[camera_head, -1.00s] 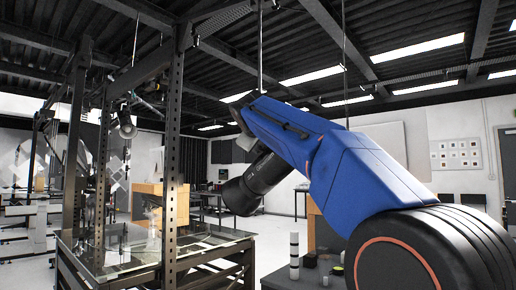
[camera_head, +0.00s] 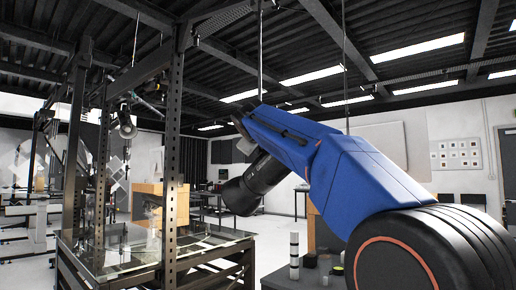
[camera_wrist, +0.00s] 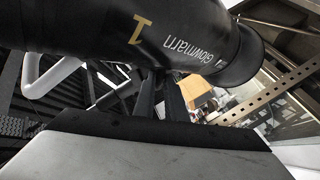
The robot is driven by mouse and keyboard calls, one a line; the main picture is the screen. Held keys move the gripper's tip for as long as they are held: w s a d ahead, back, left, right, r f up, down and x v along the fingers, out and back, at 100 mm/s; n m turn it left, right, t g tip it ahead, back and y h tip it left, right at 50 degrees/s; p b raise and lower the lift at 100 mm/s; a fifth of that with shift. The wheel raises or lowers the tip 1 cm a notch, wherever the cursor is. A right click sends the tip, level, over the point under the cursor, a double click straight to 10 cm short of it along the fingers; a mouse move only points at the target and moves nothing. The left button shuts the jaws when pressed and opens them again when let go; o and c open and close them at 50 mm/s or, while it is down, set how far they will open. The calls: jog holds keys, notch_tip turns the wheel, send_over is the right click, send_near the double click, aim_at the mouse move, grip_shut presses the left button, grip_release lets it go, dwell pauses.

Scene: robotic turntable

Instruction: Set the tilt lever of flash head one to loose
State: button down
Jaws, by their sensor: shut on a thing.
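Flash head one (camera_wrist: 170,35) is a black cylinder across the top of the wrist view, with a gold "1" and upside-down "Glowmarn" lettering. In the head view the black flash head (camera_head: 252,184) hangs tilted, flared end down to the left, partly behind my blue arm. My gripper (camera_wrist: 160,82) reaches up to the underside of the flash head with its two dark fingers close together. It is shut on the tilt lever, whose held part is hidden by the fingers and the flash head. The lever's loose or tight setting cannot be told.
A dark perforated metal frame (camera_head: 171,150) stands left of the flash head, with a glass-topped table (camera_head: 120,255) at its base. Another lamp (camera_head: 126,127) hangs inside it. A white tube (camera_wrist: 48,78) is close at left in the wrist view. Small cylinders stand at lower right.

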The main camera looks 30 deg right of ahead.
jog(key=shift+w+f+m+t, duration=0.1)
jog(key=shift+f+m+t, duration=0.25)
jog(key=shift+m+t, duration=0.15)
jog(key=c, duration=2.1)
grip_release()
jog(key=shift+a, duration=0.1)
jog(key=v, duration=1.7)
jog(key=shift+a+f, duration=0.1)
jog(key=shift+f, duration=0.05)
